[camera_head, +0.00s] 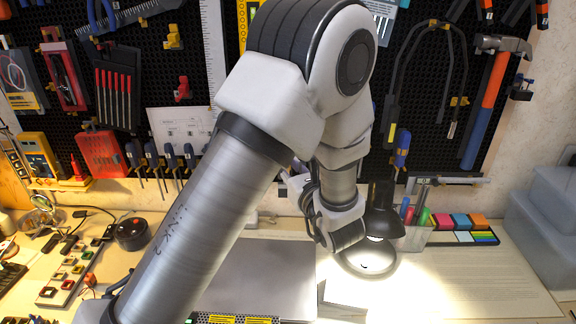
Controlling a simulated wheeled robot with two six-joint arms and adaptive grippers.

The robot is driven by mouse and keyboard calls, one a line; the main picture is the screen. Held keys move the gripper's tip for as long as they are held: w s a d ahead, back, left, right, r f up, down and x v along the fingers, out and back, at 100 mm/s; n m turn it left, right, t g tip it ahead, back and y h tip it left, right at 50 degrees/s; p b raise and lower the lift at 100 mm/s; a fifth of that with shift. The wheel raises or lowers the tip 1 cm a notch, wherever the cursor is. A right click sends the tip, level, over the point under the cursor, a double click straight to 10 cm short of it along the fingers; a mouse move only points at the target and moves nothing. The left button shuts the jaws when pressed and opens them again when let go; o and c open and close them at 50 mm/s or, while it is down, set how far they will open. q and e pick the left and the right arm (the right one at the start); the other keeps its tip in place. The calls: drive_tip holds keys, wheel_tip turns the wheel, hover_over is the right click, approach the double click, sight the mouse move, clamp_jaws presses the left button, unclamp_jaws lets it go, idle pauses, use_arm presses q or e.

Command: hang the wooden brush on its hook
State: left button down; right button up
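I do not see the wooden brush in the head view. My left arm crosses the middle of the view and hides part of the pegboard and bench. Only a small part of what seems to be my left gripper (292,180) shows beside my wrist, near the foot of the pegboard. Its fingers are mostly hidden, so I cannot tell whether it holds anything. On the pegboard (130,45), a red hook (182,90) and a yellow hook (172,38) look empty. I cannot tell which hook is the brush's. My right gripper is not in view.
A hammer (488,95) and other tools hang at right. A black lamp (383,215), a pen holder (417,232) and sticky notes (462,222) stand near my wrist. A grey bin (545,215) is at far right. Small parts clutter the left bench.

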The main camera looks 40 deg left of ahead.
use_arm(q)
drive_tip(key=shift+w+a+p, duration=0.75)
drive_tip(key=shift+w+a, duration=0.15)
drive_tip(key=shift+w, duration=0.2)
drive_tip(key=shift+w+a+p, duration=0.75)
drive_tip(key=shift+w+a, duration=0.15)
drive_tip(key=shift+w, duration=0.15)
drive_tip(key=shift+a+f+b, duration=0.1)
drive_tip(key=shift+f+b, duration=0.25)
drive_tip(key=shift+b, duration=0.25)
drive_tip(key=shift+w+b, duration=0.2)
drive_tip(key=shift+b, duration=0.8)
drive_tip(key=shift+r, duration=0.1)
drive_tip(key=c, duration=0.9)
unclamp_jaws()
